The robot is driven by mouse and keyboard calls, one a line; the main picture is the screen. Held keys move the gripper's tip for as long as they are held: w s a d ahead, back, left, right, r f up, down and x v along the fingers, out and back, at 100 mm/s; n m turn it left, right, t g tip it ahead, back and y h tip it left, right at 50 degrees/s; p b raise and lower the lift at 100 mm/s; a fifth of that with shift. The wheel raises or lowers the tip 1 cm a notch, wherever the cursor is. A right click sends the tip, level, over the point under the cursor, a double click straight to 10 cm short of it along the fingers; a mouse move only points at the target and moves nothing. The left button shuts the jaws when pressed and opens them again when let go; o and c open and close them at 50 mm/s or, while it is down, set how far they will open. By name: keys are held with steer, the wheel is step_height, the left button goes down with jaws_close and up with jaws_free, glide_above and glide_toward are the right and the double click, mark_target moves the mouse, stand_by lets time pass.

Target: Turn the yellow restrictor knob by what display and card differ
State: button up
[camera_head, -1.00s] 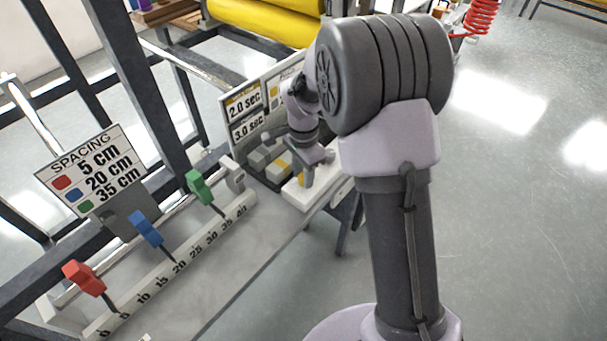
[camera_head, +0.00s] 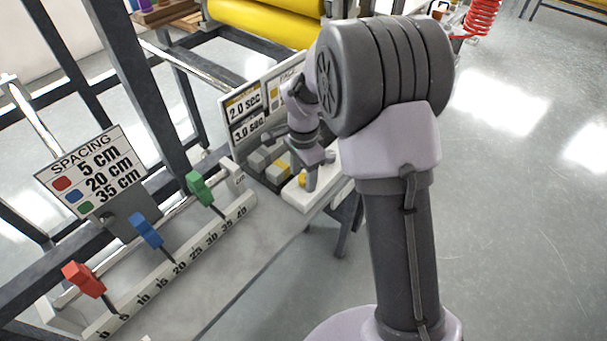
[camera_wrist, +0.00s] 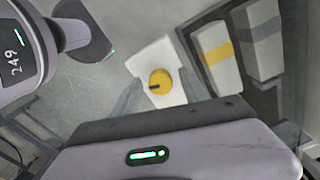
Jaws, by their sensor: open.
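The yellow restrictor knob (camera_wrist: 160,82) has a dark pointer mark and sits on a white block (camera_wrist: 165,57). In the wrist view it lies between the two fingers of my open gripper (camera_wrist: 157,78), with floor or block showing on both sides. In the head view my gripper (camera_head: 312,176) is over the white block, with the yellow knob (camera_head: 302,180) partly hidden beside it. A sign board (camera_head: 243,112) behind reads 2.0 sec and 3.0 sec. Its right part is mostly hidden by my arm. I cannot make out a display reading.
Grey blocks, one with a yellow band (camera_wrist: 217,52), stand beside the white block. A spacing card (camera_head: 95,170) lists 5, 20 and 35 cm. Red (camera_head: 83,278), blue (camera_head: 146,230) and green (camera_head: 199,187) markers stand along a numbered scale (camera_head: 180,268). Floor at right is open.

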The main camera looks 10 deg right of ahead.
mark_target(304, 178)
step_height(304, 178, up, 17)
steer(key=p, duration=0.6)
steer(key=shift+r, duration=0.2)
steer(key=s+a+r+n+t+b, duration=0.1)
steer(key=s+r+n+t+b, duration=0.15)
steer(key=s+r, duration=0.35)
steer(key=s+a+f+n+t+y+b, duration=0.1)
steer(key=s+n, duration=0.2)
steer(key=s, duration=0.6)
steer(key=s+a+n+t+y+b, duration=0.1)
steer(key=s+n, duration=0.3)
steer(key=s, duration=0.6)
steer(key=shift+a+f+t, duration=0.2)
steer(key=shift+f+t, duration=0.15)
steer(key=shift+t, duration=0.3)
